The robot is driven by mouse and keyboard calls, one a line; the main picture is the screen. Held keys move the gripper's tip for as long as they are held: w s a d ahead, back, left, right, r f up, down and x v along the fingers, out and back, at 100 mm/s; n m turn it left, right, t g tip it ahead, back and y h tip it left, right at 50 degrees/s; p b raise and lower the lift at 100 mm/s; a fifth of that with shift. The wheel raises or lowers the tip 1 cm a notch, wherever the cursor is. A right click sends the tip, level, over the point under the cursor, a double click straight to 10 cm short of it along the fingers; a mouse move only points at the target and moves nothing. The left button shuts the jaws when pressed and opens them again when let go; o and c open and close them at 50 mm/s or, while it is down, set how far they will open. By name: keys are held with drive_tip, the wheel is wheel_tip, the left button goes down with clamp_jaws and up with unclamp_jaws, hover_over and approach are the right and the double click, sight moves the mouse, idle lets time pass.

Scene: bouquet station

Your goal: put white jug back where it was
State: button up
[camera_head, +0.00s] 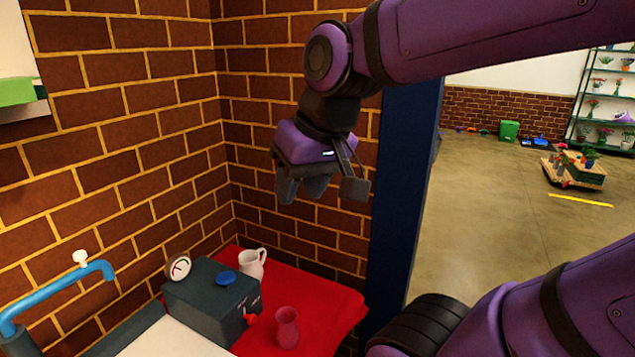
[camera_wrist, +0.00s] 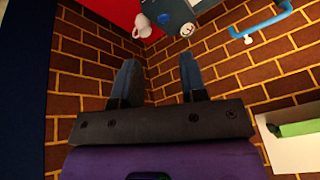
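The white jug (camera_head: 250,264) stands upright on a red-covered surface (camera_head: 330,302), close to the brick corner and behind a dark grey box. The box hides its lower part in the head view. The jug also shows at the top of the wrist view (camera_wrist: 142,27), beyond the fingertips. My gripper (camera_head: 301,191) hangs in the air well above the jug and a little to its right, in front of the brick wall. In the wrist view my gripper (camera_wrist: 159,66) has its two fingers apart with nothing between them.
The grey box (camera_head: 205,308) carries a gauge (camera_head: 179,268) and a blue cap (camera_head: 225,278). A pink vase (camera_head: 287,328) stands right of it. A blue tap pipe (camera_head: 55,293) is at the left. A dark blue post (camera_head: 398,200) borders the right. Open floor lies beyond.

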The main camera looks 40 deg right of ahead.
drive_tip(key=shift+s+d+r+n+t+h, duration=0.25)
drive_tip(key=shift+s+n, duration=0.15)
drive_tip(key=shift+s, duration=0.2)
drive_tip(key=shift+s+d+r+n+t+h, duration=0.1)
drive_tip(key=shift+s+d+n+t+h, duration=0.15)
drive_tip(key=shift+s+n, duration=0.25)
